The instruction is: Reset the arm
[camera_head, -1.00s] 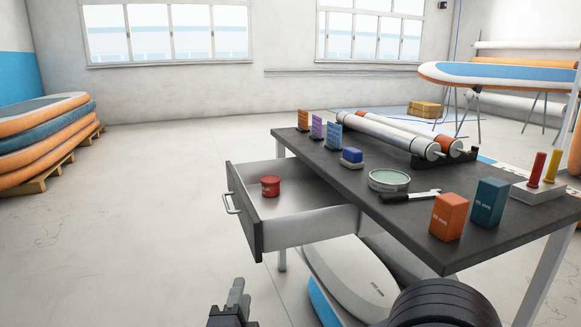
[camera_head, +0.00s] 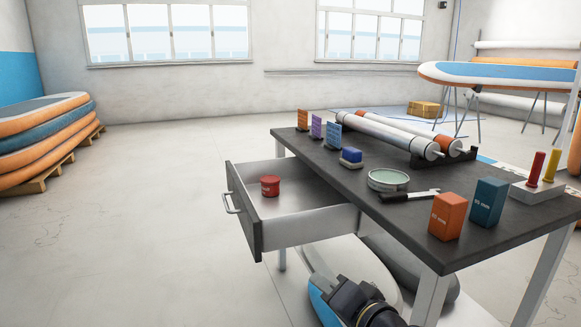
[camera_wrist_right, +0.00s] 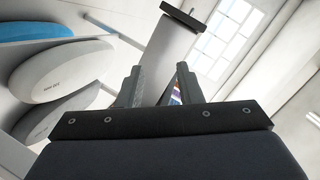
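My right gripper shows dark at the bottom of the head view (camera_head: 350,298), low beside the workbench and below its drawer. In the right wrist view (camera_wrist_right: 158,72) its two fingers stand apart with nothing between them. My left gripper is not in view. The grey drawer (camera_head: 308,229) of the dark-topped workbench (camera_head: 300,146) is pulled open, and a red tin (camera_head: 270,186) stands inside it.
The bench top holds an orange box (camera_head: 448,216), a teal box (camera_head: 487,202), a round dish (camera_head: 388,180), and white rolls (camera_head: 385,135). Boards (camera_head: 320,262) lie under the bench. Stacked boards (camera_head: 45,135) stand far left; the floor between is clear.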

